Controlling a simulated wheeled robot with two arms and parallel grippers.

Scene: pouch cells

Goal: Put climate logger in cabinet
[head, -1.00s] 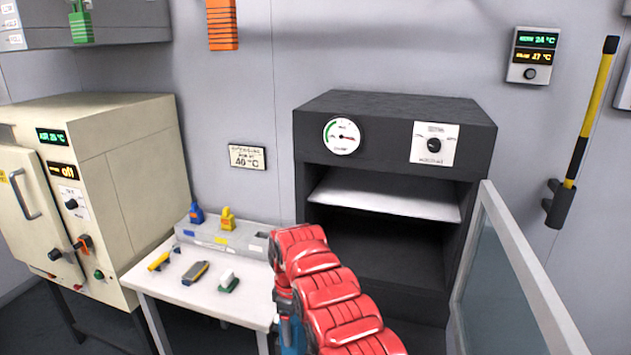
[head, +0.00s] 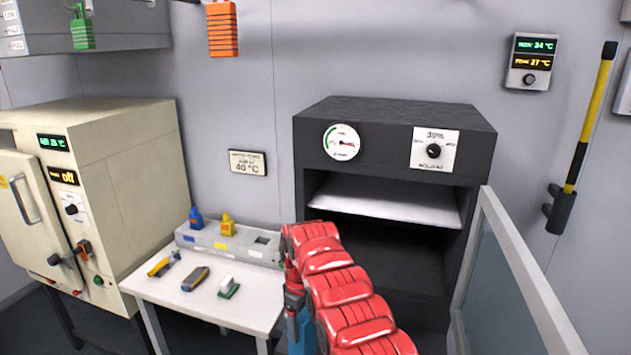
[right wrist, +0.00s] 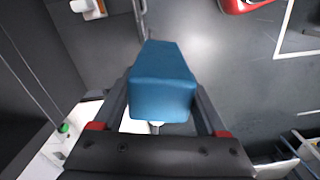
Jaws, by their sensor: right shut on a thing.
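My right gripper (right wrist: 161,90) is shut on a blue block (right wrist: 163,78), which may be the climate logger. The block also shows at the bottom of the head view (head: 300,336), partly hidden by my red arm. The dark grey cabinet (head: 390,112) stands right of centre, with a gauge and a dial on its front. Its glass door (head: 497,290) is swung open to the right. A white shelf (head: 385,205) lies inside, bare where it shows. My gripper is in front of the cabinet and lower than the shelf. My left gripper is not in view.
A white table (head: 200,308) stands left of the cabinet with a grey holder (head: 222,240) and several small tools. A beige oven (head: 130,150) is at the far left. My red arm hides part of the cabinet's lower opening. The open door edges the right side.

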